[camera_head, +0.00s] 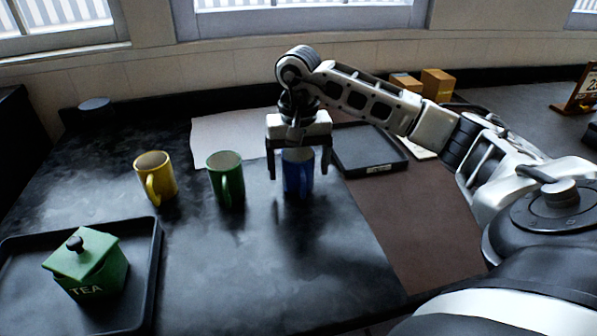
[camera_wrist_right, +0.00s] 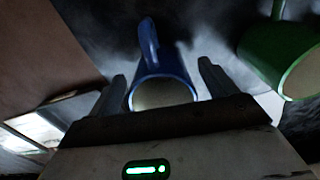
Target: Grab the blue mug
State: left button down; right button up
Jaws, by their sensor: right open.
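The blue mug (camera_head: 298,180) stands upright on the dark table in the head view. My right gripper (camera_head: 298,172) is open, with its two fingers pointing down on the left and right of the mug. In the right wrist view the blue mug (camera_wrist_right: 163,75) lies between the open fingers of my right gripper (camera_wrist_right: 165,78), its rim close to the palm and its handle on the far side. I cannot tell whether either finger touches the mug. My left gripper is not in view.
A green mug (camera_head: 226,180) stands just left of the blue one, with a yellow mug (camera_head: 155,178) further left. A green tea box (camera_head: 88,264) sits on a black tray (camera_head: 148,262) at front left. An empty black tray (camera_head: 368,150) lies behind right. The table's front middle is clear.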

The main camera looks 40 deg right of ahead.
jog(key=c, duration=1.2)
